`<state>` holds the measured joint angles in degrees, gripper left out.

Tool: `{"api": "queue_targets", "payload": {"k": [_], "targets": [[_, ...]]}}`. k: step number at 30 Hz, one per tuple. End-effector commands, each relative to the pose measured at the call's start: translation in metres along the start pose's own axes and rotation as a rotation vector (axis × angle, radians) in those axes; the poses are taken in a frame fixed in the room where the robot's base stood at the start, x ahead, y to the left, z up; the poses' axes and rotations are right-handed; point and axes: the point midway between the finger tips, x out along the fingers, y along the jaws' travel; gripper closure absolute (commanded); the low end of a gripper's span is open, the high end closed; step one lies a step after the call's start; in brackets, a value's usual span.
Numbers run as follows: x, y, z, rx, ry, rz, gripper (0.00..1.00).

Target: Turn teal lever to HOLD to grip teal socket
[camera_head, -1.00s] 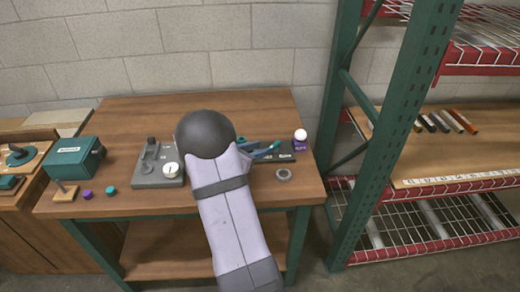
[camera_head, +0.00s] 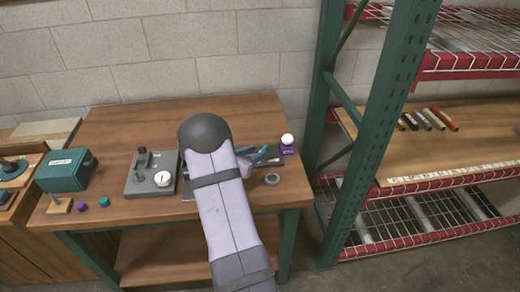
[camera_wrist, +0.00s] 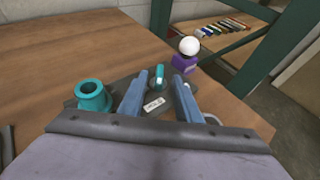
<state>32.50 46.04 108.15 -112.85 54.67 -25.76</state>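The teal socket (camera_wrist: 92,97) is a short hollow ring with a flange, standing on a dark plate (camera_wrist: 118,88) in the wrist view, left of my fingers. My gripper (camera_wrist: 160,82) is open, its two blue fingers apart above the plate. The small teal lever (camera_wrist: 160,72) shows between and just beyond the fingertips; I cannot tell whether it touches them. A white label (camera_wrist: 153,104) lies on the plate between the fingers; its lettering is too small to read. In the head view my arm hides most of the fixture, and teal and blue parts show at its right.
A white ball on a purple base (camera_head: 287,144) stands right of the fixture. A grey ring (camera_head: 272,179) lies near the front edge. A grey block with a white dial (camera_head: 152,174) and a teal box (camera_head: 66,170) stand left. A green rack post (camera_head: 388,110) rises at right.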

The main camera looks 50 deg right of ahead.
Motion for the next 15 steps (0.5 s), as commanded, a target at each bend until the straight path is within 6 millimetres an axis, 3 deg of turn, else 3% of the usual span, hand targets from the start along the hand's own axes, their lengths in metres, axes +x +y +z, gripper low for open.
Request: {"api": "queue_targets", "payload": {"k": [6, 15], "targets": [[0.025, 0.000, 0.001, 0.000, 0.001, -0.001, 0.70], [0.036, 0.000, 0.000, 0.000, 0.000, 0.000, 0.70]]}}
